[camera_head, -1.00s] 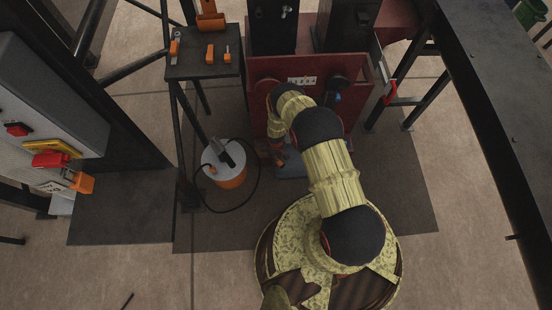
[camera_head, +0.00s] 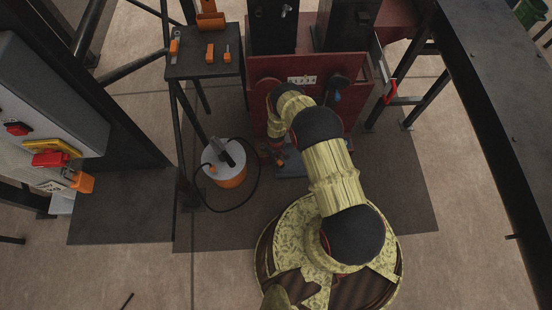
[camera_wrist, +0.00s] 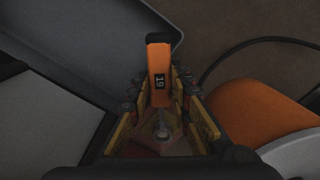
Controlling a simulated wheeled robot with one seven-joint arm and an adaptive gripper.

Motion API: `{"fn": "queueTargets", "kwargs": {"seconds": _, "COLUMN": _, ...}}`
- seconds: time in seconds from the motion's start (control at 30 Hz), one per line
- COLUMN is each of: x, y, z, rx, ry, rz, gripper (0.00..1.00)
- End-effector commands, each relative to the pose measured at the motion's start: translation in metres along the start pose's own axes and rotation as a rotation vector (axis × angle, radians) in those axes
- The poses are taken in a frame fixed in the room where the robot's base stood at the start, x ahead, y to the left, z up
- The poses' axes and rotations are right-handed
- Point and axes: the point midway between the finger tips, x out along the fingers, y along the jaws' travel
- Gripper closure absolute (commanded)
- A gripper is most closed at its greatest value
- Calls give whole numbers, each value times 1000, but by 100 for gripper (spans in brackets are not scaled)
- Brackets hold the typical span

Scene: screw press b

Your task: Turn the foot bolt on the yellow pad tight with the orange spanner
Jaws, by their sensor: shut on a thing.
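The orange spanner (camera_wrist: 159,72), marked 19 and with a dark end, stands between the fingers of my gripper (camera_wrist: 162,92) in the wrist view. My gripper is shut on it. In the head view my gripper (camera_head: 278,157) is low down at the front left of the red press (camera_head: 310,97), partly hidden by my arm. The spanner's working end is not clear, and I cannot tell whether it sits on the foot bolt. I cannot make out the foot bolt or the yellow pad in either view.
A white and orange drum (camera_head: 230,176) with a dark cable stands left of my gripper; its orange side (camera_wrist: 255,105) is close by in the wrist view. A small dark table (camera_head: 200,67) with orange-handled tools stands behind. A control cabinet (camera_head: 45,100) is at left.

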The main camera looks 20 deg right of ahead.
Motion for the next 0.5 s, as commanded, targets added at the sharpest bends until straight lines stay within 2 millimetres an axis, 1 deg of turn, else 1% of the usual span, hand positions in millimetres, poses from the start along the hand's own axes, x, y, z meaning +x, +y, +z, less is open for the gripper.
{"fn": "queueTargets", "kwargs": {"seconds": 0.2, "x": 6, "y": 0, "z": 0, "rx": 0, "ry": 0, "rz": 0, "gripper": 100}}
{"fn": "queueTargets", "kwargs": {"seconds": 0.5, "x": 5, "y": 0, "z": 0, "rx": 1, "ry": 0, "rz": 0, "gripper": 100}}
